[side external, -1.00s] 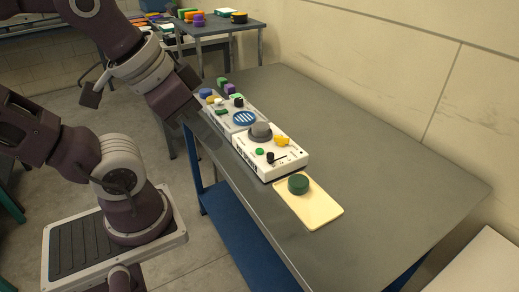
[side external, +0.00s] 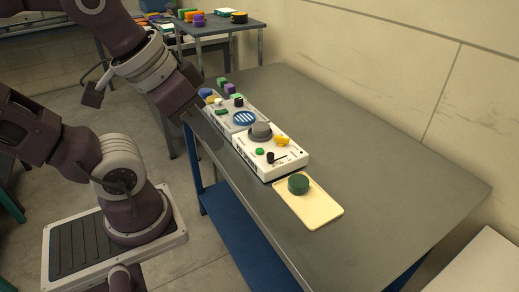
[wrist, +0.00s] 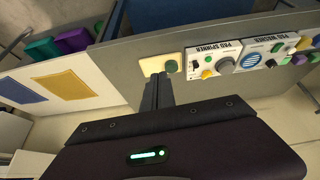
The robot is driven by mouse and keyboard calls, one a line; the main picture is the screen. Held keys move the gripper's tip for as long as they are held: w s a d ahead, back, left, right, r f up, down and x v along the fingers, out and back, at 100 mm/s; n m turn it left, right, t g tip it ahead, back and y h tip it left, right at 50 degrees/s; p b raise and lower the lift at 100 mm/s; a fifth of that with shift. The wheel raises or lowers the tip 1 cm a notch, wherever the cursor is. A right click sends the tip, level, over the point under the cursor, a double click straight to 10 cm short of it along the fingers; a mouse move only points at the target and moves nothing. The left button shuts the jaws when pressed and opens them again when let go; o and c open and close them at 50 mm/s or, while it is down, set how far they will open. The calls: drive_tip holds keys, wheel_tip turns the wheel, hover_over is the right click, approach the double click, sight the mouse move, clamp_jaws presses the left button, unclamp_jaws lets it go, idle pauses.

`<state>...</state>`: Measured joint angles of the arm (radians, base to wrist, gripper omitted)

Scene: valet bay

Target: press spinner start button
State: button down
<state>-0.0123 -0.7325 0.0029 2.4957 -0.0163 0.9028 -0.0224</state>
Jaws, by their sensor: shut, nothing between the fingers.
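The spinner is a white box (side external: 286,160) on the grey table in the side external view. Its top has a green button (side external: 259,151), a black knob, a yellow part and a grey dome.
A washer unit with a blue striped disc (side external: 244,118) adjoins the spinner. A cream tray (side external: 323,208) with a dark green round piece (side external: 298,184) lies in front. Small coloured blocks (side external: 229,88) stand behind. The table's right side is clear, with a wall beyond.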

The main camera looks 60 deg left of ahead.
drive_tip(key=w+n+g+h, duration=0.2)
drive_tip(key=w+n, duration=0.2)
drive_tip(key=n, duration=0.3)
drive_tip(key=n+t+h, duration=0.3)
drive_tip(key=n+h, duration=0.2)
drive_tip(key=n, duration=2.3)
hover_over(256, 149)
wheel_tip(256, 149, down, 9)
drive_tip(key=shift+f, duration=0.15)
drive_tip(key=shift+d+f, duration=0.1)
drive_tip(key=shift+f, duration=4.2)
drive_tip(key=shift+f, duration=0.1)
drive_tip(key=shift+f, duration=0.3)
